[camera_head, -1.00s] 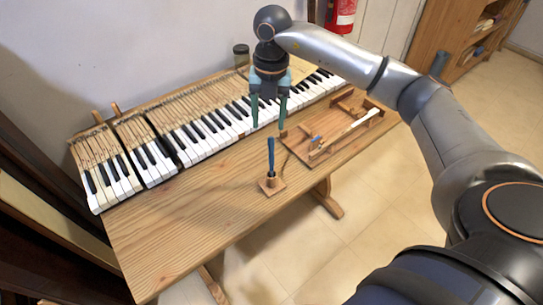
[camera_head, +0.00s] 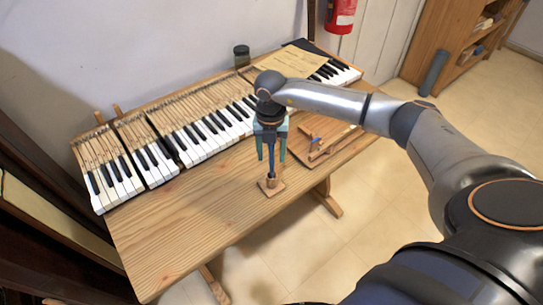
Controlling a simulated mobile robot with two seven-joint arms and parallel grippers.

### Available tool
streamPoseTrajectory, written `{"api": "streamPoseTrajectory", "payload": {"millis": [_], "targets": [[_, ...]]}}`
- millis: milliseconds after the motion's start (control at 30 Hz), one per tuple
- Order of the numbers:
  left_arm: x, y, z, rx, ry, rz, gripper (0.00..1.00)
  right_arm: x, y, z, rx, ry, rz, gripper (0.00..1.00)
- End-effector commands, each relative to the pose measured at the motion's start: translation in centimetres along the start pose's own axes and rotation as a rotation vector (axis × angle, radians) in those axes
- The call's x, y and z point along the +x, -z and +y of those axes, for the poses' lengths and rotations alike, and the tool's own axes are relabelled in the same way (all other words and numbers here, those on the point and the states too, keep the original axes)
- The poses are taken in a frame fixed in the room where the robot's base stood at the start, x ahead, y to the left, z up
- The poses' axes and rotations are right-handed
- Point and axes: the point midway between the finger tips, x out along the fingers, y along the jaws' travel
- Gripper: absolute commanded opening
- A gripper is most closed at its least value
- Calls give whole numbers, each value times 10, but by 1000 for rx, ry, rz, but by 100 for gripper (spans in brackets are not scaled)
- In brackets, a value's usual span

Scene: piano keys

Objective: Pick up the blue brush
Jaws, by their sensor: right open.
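The blue brush (camera_head: 271,161) stands upright in a small wooden holder (camera_head: 271,184) on the wooden table. My right gripper (camera_head: 271,160) is open and points down. Its teal fingers show to the left and right of the brush's upper part. The gripper body hides the brush's top end. I cannot tell whether the fingers touch the brush. My left gripper is not in view.
Piano keys (camera_head: 195,143) run along the back of the wooden table (camera_head: 185,228). A wooden tray (camera_head: 312,158) with small parts lies right of the brush, partly behind my right arm. A dark jar (camera_head: 241,56) and a paper sheet (camera_head: 290,61) are at the back. The table's front left is clear.

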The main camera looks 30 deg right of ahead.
Motion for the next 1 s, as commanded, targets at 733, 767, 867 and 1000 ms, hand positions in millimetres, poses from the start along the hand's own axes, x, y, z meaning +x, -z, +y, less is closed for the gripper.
{"api": "streamPoseTrajectory", "payload": {"millis": [733, 767, 867, 1000], "targets": [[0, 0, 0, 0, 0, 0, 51, 3, 0, 0, 0, -2, -1, 5], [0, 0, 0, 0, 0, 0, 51, 3, 0, 0, 0, -2, -1, 2], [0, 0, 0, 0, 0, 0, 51, 3, 0, 0, 0, -2, -1, 0], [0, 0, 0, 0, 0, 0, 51, 3, 0, 0, 0, -2, -1, 0]]}}
